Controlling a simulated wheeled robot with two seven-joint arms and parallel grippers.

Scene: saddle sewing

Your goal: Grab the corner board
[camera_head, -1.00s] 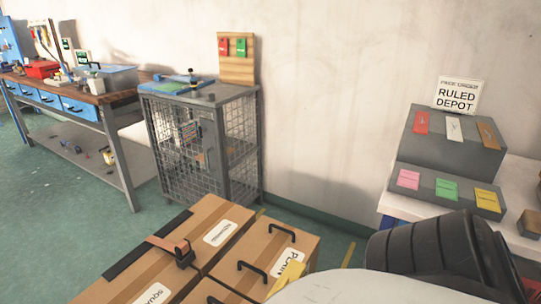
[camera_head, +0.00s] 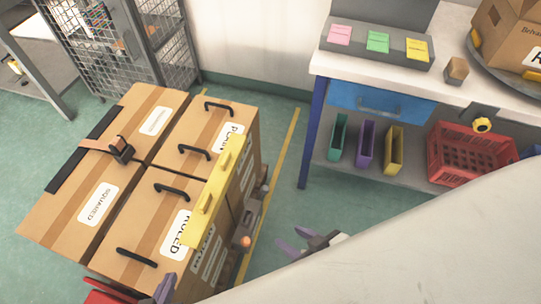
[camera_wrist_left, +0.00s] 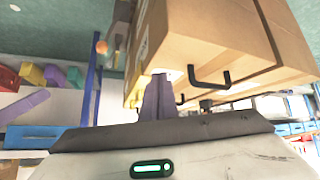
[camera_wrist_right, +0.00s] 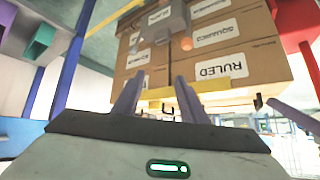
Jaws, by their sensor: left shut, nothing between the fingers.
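The yellow corner board (camera_head: 212,195) lies along the top right edge of the taped brown cartons in the head view. It also shows in the right wrist view (camera_wrist_right: 205,86), upside down along the carton edge beyond my fingers. My right gripper (camera_head: 296,241) is open, with purple fingers, to the right of the board and apart from it. Its spread fingers face the cartons in the right wrist view (camera_wrist_right: 157,92). My left gripper (camera_head: 165,288) is shut and empty at the near side of the cartons. Its closed fingers show in the left wrist view (camera_wrist_left: 157,98).
The carton stack (camera_head: 150,215) has black handles and a strap with a dark buckle (camera_head: 121,150). A workbench (camera_head: 455,60) with a red crate (camera_head: 470,155) stands at the right. Green floor with a yellow line (camera_head: 272,195) lies between.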

